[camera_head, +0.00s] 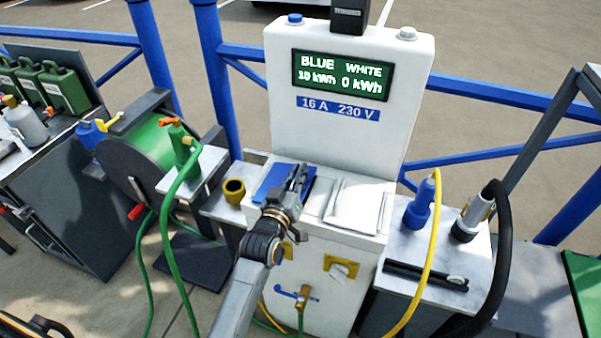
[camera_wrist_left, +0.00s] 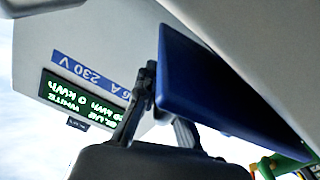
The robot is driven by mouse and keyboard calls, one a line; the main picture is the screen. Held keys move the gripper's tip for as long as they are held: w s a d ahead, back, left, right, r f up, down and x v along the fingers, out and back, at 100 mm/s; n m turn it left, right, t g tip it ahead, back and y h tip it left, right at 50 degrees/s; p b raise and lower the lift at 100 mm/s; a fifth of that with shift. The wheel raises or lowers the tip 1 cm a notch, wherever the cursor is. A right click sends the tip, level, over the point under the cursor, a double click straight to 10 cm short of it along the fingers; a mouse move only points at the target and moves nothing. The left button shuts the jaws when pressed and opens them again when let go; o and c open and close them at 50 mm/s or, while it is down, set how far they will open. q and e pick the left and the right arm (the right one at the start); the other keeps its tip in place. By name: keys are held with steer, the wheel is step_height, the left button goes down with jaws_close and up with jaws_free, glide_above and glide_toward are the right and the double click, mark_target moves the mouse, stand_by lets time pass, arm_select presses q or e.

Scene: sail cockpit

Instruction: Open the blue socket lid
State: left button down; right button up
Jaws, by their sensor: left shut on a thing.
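The blue socket lid (camera_head: 270,183) is a flat blue plate on the left side of the white power pedestal's ledge. My left gripper (camera_head: 299,176) reaches over it from the front and covers its right part. In the left wrist view the blue lid (camera_wrist_left: 215,92) shows as a tilted slab, with my left gripper (camera_wrist_left: 158,105) shut on its near edge. The socket under the lid is hidden, and I cannot tell how far the lid is raised. My right gripper is not in view.
A white lid (camera_head: 356,206) sits right of the blue one. A blue plug (camera_head: 418,210) with yellow cable and a black-cabled connector (camera_head: 473,217) stand right. The display (camera_head: 342,76) rises behind.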

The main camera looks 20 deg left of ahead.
mark_target(277, 181)
arm_select(q)
steer(key=a+r+n+p, duration=0.1)
steer(key=r+n+p, duration=0.1)
steer(key=p, duration=0.1)
steer(key=shift+a+r+n, duration=0.3)
steer(key=shift+a+r, duration=0.05)
steer(key=shift+r, duration=0.05)
steer(key=a+n+p, duration=0.1)
steer(key=a+r+n+p, duration=0.1)
steer(key=shift+w+r+n, duration=0.1)
steer(key=shift+r+n, duration=0.15)
steer(key=shift+n, duration=0.15)
steer(key=shift+a+r+n+p, duration=0.25)
steer(key=shift+a+n, duration=0.25)
steer(key=shift+n, duration=0.1)
steer(key=shift+a+r+n+p, duration=0.2)
steer(key=shift+a+n+p, duration=0.05)
steer(key=shift+a+n, duration=0.3)
steer(key=shift+a+r+n, duration=0.25)
steer(key=shift+a+n, duration=0.8)
steer(key=shift+n, duration=0.2)
steer(key=c, duration=1.4)
jaws_free()
steer(key=shift+c, duration=0.2)
